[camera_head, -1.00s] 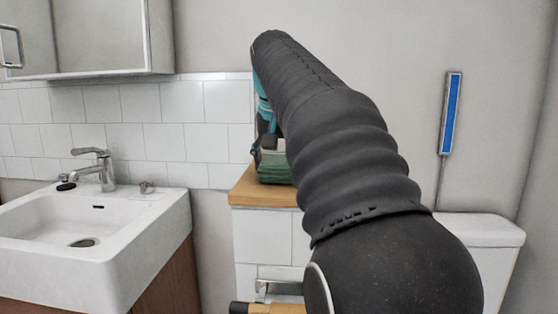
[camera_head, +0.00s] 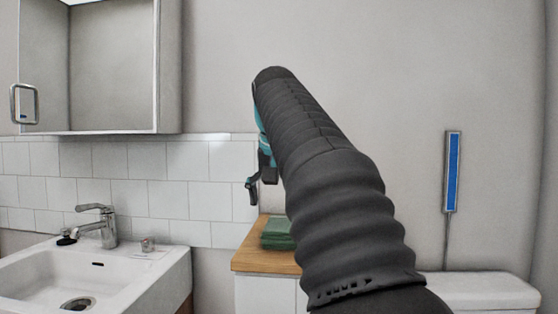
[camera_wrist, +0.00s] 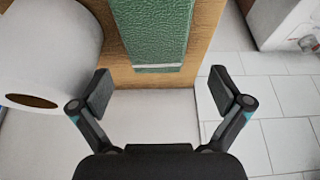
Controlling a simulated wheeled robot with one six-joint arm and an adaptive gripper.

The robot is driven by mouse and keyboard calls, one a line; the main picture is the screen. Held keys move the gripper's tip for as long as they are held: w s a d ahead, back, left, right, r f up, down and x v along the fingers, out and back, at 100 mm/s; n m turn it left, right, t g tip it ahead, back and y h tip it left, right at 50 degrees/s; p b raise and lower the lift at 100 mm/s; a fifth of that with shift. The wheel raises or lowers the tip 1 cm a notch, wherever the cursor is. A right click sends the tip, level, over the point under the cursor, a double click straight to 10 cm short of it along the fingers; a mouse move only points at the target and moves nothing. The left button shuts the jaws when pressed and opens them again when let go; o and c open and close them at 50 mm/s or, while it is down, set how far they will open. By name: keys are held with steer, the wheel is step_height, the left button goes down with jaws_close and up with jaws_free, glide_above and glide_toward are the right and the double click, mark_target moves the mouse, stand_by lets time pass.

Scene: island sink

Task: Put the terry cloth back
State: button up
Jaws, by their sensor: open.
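The terry cloth (camera_head: 277,233) is a folded green cloth lying on the wooden top of a low white cabinet in the head view, partly hidden by my arm. In the wrist view the green cloth (camera_wrist: 157,32) lies on the wooden surface ahead of the fingers, with a pale stripe near its close edge. My gripper (camera_wrist: 168,92) is open and empty, its two fingers apart, with the cloth beyond them and not touched. In the head view my gripper (camera_head: 262,178) is above the cloth, mostly hidden behind my arm.
A white paper roll (camera_wrist: 50,50) stands left of the cloth in the wrist view. The wooden top (camera_head: 262,262) sits between the sink (camera_head: 140,270) and a white cistern (camera_head: 485,290). A mirror cabinet (camera_head: 110,70) hangs above the sink. Tiled floor (camera_wrist: 275,110) lies at right.

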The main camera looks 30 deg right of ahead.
steer(key=v, duration=0.8)
steer(key=shift+r, duration=0.3)
steer(key=shift+s+a, duration=0.1)
